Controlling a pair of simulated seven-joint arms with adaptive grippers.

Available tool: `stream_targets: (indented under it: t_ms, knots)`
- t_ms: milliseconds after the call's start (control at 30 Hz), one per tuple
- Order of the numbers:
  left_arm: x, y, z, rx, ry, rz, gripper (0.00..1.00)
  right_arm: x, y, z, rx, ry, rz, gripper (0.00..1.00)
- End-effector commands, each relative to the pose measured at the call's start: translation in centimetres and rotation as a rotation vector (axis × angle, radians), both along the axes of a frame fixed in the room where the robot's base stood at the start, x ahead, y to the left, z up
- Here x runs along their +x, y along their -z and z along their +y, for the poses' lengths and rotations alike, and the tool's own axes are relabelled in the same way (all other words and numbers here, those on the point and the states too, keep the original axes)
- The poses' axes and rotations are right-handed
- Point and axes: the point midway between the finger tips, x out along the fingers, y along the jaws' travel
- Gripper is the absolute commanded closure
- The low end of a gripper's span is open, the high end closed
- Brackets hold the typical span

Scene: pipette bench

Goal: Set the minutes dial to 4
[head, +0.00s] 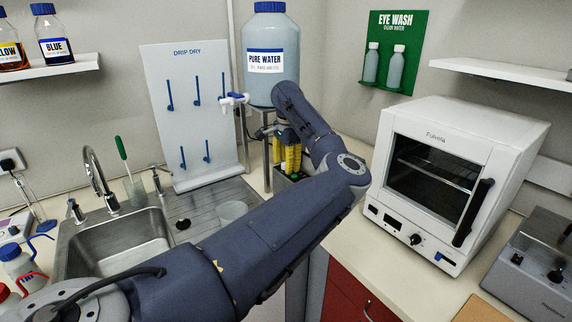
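The white oven (470,150) stands at the right. Its front panel carries a black knob (416,239), a small dark display and a blue switch. The markings are too small to read, so I cannot tell which knob is the minutes dial. My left arm crosses the middle of the view. My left gripper (264,131) is small and dark in front of the water tank's stand, away from the oven, and its fingers are unclear. My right gripper is not in view.
A sink (125,245) and drip-dry board (185,100) are at the left. The pure water tank (268,85) stands behind my arm, with yellow items (290,157) below it. The counter (390,275) before the oven is clear. A shelf (500,73) hangs above.

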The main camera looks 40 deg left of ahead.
Motion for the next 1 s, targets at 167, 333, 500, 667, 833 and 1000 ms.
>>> stream_targets:
  t_ms: [167, 333, 500, 667, 833, 1000]
  knots:
    - [0.00, -0.02, 0.01, 0.000, 0.000, 0.000, 0.74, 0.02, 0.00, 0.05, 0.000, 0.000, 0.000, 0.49]
    - [0.00, -0.03, 0.01, 0.000, 0.000, 0.000, 0.94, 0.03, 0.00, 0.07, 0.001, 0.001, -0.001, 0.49]
    - [0.02, -0.03, -0.01, 0.000, 0.000, 0.000, 1.00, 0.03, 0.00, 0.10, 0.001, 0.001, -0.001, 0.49]
    - [0.02, -0.03, -0.02, 0.000, 0.003, 0.000, 1.00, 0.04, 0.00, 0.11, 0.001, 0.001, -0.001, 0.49]
    - [0.02, -0.04, -0.03, 0.000, 0.008, -0.001, 1.00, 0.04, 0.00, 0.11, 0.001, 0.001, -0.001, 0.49]
    - [0.03, -0.04, -0.04, 0.000, 0.019, -0.001, 1.00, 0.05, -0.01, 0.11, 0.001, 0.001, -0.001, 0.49]
